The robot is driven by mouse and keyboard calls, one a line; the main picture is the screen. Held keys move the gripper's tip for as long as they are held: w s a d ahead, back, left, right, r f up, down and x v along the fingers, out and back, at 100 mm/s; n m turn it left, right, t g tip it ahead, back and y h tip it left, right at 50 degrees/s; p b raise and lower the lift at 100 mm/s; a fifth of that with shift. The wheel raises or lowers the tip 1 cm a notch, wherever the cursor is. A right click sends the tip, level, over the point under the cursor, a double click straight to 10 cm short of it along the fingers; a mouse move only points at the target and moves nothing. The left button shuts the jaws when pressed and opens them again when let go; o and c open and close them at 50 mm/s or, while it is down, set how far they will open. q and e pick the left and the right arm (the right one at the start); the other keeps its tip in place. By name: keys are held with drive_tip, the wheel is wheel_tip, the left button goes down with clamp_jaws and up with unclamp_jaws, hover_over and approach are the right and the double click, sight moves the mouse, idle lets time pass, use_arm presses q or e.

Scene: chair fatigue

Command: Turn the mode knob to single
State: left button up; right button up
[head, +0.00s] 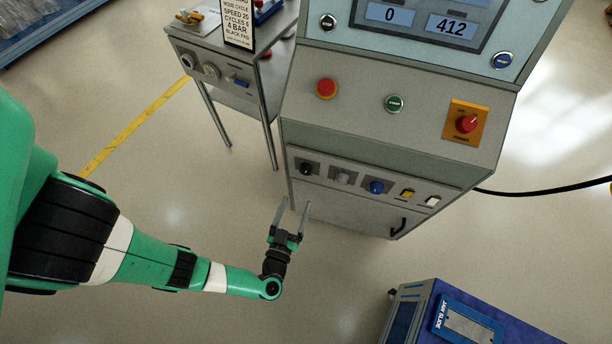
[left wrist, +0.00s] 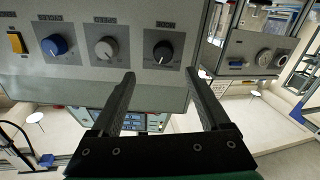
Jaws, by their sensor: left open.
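The control cabinet's lower front panel (head: 345,212) carries a black knob (head: 305,168), a grey knob (head: 342,178) and a blue knob (head: 377,187) in a row. The left wrist view shows the panel upside down, with the black knob (left wrist: 163,52) on a square plate. My left gripper (head: 294,208) is open and empty, below and in front of the black knob. In the left wrist view its two fingertips (left wrist: 160,74) lie apart, just short of that knob. My right gripper is not in view.
A yellow switch (head: 407,193) and a white switch (head: 432,200) share the knob row. A red button (head: 326,88), a green button (head: 394,103) and a red power knob (head: 466,124) sit above. A side table (head: 222,77) stands left, a blue case (head: 410,310) lower right.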

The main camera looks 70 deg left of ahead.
sight(305, 173)
use_arm(q)
drive_tip(key=b+x, duration=0.1)
drive_tip(key=x, duration=0.4)
drive_tip(key=b+x, duration=0.2)
drive_tip(key=x, duration=0.3)
drive_tip(key=shift+s+a, duration=0.2)
drive_tip(key=shift+a, duration=0.05)
drive_tip(key=shift+w+a, duration=0.2)
drive_tip(key=shift+a, duration=0.1)
drive_tip(key=shift+d, duration=0.1)
clamp_jaws()
